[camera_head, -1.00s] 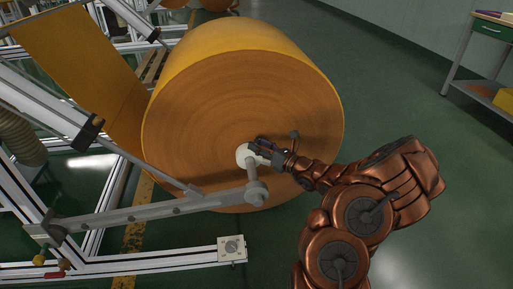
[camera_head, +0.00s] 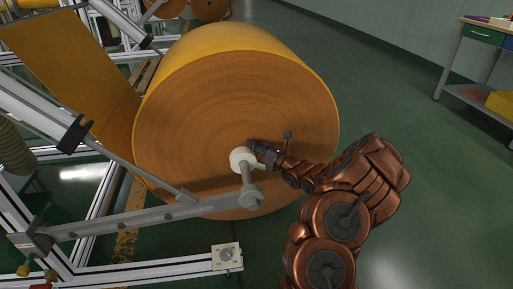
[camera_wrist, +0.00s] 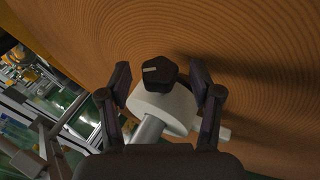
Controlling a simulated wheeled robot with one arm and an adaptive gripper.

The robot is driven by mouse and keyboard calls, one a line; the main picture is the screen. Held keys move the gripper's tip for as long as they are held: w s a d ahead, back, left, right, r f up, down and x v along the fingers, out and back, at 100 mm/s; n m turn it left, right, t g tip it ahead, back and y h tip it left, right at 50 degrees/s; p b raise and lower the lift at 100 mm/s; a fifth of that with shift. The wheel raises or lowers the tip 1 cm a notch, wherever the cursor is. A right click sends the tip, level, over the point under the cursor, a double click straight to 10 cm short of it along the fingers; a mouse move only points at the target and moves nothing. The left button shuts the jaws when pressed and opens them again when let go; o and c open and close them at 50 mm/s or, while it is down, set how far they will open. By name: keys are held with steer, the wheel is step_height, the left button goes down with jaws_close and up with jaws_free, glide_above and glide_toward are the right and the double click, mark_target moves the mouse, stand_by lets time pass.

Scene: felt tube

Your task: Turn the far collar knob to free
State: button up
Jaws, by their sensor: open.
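A dark, lobed knob (camera_wrist: 156,72) with a pale line mark sits on a pale round collar (camera_wrist: 165,106) in the wrist view. The mark lies nearly level in that view. My gripper (camera_wrist: 160,78) is open, one finger on each side of the knob, with gaps visible on both sides. In the head view my gripper (camera_head: 258,151) is at the pale collar (camera_head: 241,160) by the front face of the big felt roll (camera_head: 205,120). The knob is largely hidden there by my gripper. I cannot tell whether another collar sits behind the roll.
A metal support arm (camera_head: 140,219) runs from the frame at left to a post (camera_head: 249,190) below the collar. A small plate (camera_head: 226,256) is on the lower rail. The floor to the right is clear up to a workbench (camera_head: 478,85).

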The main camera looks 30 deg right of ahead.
steer(key=shift+w, duration=0.15)
steer(key=c, duration=1.1)
steer(key=shift+r, duration=0.1)
steer(key=shift+c, duration=0.2)
